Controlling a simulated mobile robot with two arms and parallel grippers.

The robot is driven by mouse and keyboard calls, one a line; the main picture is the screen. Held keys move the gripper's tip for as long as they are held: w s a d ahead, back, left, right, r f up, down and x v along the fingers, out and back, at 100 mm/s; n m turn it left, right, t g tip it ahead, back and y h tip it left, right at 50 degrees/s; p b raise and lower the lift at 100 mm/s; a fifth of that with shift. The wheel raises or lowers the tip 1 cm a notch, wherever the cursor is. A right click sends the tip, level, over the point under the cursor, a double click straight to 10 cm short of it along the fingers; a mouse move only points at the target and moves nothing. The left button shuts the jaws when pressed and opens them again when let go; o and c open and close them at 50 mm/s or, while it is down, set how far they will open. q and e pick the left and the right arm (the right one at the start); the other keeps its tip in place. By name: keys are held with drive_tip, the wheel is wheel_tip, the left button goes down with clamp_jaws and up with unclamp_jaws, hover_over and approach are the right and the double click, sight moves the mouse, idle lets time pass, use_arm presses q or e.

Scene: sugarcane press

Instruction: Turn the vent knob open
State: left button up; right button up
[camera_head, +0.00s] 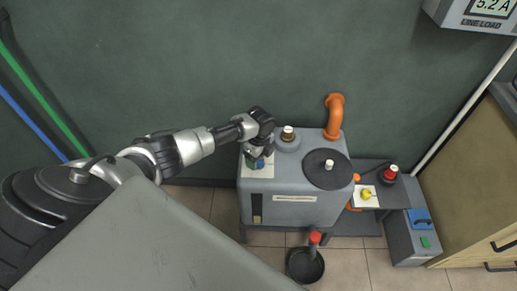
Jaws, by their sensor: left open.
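The grey press housing (300,212) stands against the green wall. My left gripper (257,157) is open and points down over the left end of the housing top. A small blue knob-like part (257,164) shows right at its fingertips, on a white plate (256,173). The gripper hides much of this part, so I cannot tell its turn angle or whether the fingers touch it. I cannot tell for certain which of these is the vent knob. My right gripper is not in view.
An orange pipe (334,116) rises behind the housing, beside a round black lid (328,169). At right are a red-topped button (390,173), a yellow knob (367,194) and a grey box (410,240). A black pan (305,266) sits below a red-handled tap (315,238).

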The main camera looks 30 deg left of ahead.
use_arm(q)
wheel_tip(320, 180, up, 11)
drive_tip(key=p, duration=0.1)
drive_tip(key=shift+w+f+p, duration=0.15)
drive_tip(key=shift+w+p, duration=0.05)
drive_tip(key=shift+p, duration=0.2)
use_arm(e)
drive_tip(key=shift+s+r, duration=0.45)
drive_tip(key=shift+r, duration=0.3)
drive_tip(key=shift+d, duration=0.1)
